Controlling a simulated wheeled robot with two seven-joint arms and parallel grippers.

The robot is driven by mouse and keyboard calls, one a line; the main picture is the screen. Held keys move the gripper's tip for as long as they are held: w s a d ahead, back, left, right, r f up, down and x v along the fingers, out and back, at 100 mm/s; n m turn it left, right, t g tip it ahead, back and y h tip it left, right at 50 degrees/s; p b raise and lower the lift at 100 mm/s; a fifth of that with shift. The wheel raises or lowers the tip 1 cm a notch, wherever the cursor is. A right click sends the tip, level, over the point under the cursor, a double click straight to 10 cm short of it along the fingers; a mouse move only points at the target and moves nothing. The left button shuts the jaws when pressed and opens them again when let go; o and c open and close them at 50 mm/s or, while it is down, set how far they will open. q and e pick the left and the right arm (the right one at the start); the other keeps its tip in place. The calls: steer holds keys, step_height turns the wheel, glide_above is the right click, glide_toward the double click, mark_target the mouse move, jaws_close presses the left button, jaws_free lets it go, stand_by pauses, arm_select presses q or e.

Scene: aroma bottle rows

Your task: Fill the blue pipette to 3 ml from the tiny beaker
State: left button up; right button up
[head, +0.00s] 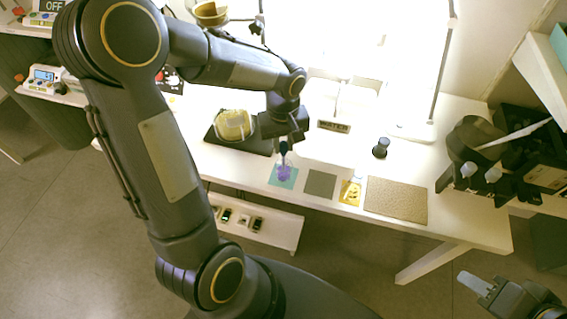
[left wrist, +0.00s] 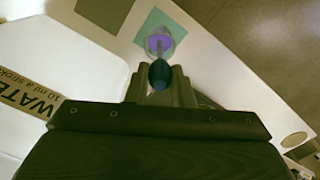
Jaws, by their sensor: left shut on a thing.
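My left gripper (head: 284,143) is shut on the blue pipette (head: 283,149), whose dark blue bulb (left wrist: 160,75) shows between the fingers in the left wrist view. The pipette points down at the tiny beaker (head: 283,173), a small clear vessel with purple content. The beaker stands on a teal mat (head: 273,180) and also shows in the left wrist view (left wrist: 160,38). The pipette's lower end overlaps the beaker; I cannot tell its depth or the liquid level inside it. My right gripper (head: 476,283) is at the lower right, away from the table, its opening unclear.
Right of the beaker lie a grey-green mat (head: 320,184), a yellow item (head: 350,192) and a brown board (head: 397,199). A small black object (head: 380,147) stands behind them. A WATER sign (head: 334,126) is further back. Dark equipment (head: 515,165) fills the right side.

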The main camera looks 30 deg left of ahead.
arm_select(q)
step_height(320, 180, up, 7)
steer(key=p, duration=0.4)
steer(key=shift+f+p, duration=0.1)
steer(key=shift+p, duration=0.2)
steer(key=shift+f, duration=0.1)
